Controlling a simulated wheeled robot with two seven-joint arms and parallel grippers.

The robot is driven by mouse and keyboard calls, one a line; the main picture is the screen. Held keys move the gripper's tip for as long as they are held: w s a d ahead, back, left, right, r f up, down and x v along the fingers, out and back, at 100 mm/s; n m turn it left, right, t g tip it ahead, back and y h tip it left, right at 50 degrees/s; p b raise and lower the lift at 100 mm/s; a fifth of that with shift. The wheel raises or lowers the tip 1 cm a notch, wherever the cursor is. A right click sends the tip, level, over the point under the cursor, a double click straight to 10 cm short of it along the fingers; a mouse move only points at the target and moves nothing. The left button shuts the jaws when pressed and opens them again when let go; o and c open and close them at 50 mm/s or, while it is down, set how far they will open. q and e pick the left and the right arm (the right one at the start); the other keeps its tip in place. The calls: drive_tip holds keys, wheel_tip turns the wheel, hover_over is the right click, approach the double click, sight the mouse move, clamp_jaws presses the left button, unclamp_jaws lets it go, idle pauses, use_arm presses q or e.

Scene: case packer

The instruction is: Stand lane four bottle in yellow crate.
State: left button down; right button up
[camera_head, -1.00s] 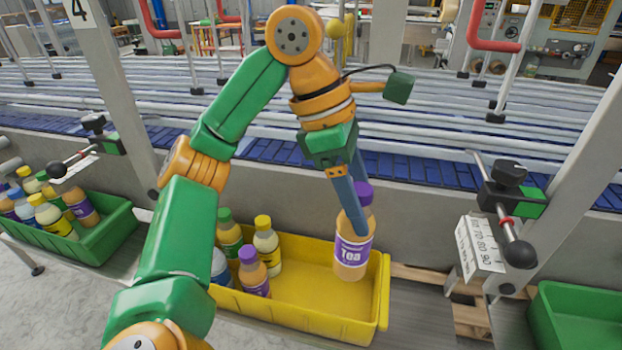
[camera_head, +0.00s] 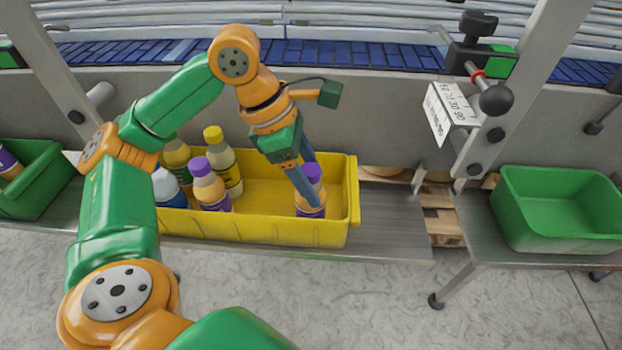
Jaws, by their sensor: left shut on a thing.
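My left gripper (camera_head: 308,198) is shut on a bottle with a purple cap and purple label (camera_head: 313,210). The bottle is low inside the right part of the yellow crate (camera_head: 270,232), and its lower part is hidden by the crate's front wall. It looks about upright. I cannot tell whether its base touches the crate floor. In the crate's left part stand several other bottles, among them a yellow-capped one (camera_head: 224,163) and a purple-capped one (camera_head: 209,186). My right gripper is not in view.
An empty green crate (camera_head: 560,240) stands on a stand at the right. Another green crate (camera_head: 45,185) with bottles is at the left edge. A post with a black clamp knob (camera_head: 496,100) rises right of the yellow crate. The blue conveyor (camera_head: 345,54) runs behind.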

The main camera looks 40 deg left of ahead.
use_arm(q)
drive_tip(key=shift+w, duration=0.1)
drive_tip(key=shift+c, duration=0.4)
unclamp_jaws()
drive_tip(key=p+v, duration=0.4)
drive_tip(key=v, duration=0.8)
drive_tip(key=shift+w, duration=0.15)
